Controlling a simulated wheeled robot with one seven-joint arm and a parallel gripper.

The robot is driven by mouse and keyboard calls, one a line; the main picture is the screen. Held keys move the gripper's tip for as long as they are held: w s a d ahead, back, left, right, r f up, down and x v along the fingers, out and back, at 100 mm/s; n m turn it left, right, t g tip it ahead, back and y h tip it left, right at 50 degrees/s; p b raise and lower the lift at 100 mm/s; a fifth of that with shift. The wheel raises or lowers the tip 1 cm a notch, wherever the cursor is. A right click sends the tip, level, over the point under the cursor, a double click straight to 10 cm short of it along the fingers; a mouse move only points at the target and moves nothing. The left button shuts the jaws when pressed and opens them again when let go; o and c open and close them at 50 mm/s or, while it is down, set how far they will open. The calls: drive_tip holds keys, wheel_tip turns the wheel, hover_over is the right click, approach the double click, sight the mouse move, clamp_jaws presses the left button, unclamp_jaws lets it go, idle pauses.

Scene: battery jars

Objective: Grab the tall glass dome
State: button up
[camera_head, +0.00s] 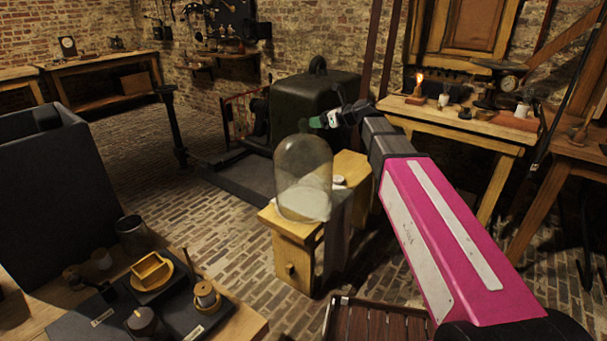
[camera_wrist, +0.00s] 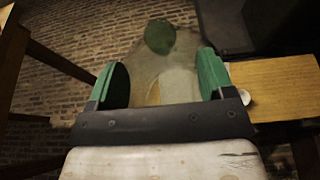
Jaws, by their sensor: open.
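The tall glass dome (camera_head: 303,178) is clear, with a rounded top. It stands upright on a small wooden stand (camera_head: 290,228) in the middle of the head view. My gripper (camera_head: 322,121) is near the dome's top, on its upper right side. In the wrist view my gripper (camera_wrist: 160,78) is open, with green pads left and right. A pale see-through shape, apparently the dome (camera_wrist: 165,58), shows between and beyond the pads, with a green patch in it. I cannot tell whether the pads touch the glass.
A dark green safe-like cabinet (camera_head: 318,105) stands behind the dome. A workbench (camera_head: 450,123) with a lit candle is at right. Open brick floor (camera_head: 240,235) lies left of the stand.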

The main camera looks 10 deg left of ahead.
sight(307, 122)
drive_tip(key=x, duration=0.8)
drive_tip(key=shift+a+f, duration=0.25)
drive_tip(key=shift+f, duration=0.15)
clamp_jaws()
drive_tip(key=shift+r, duration=0.15)
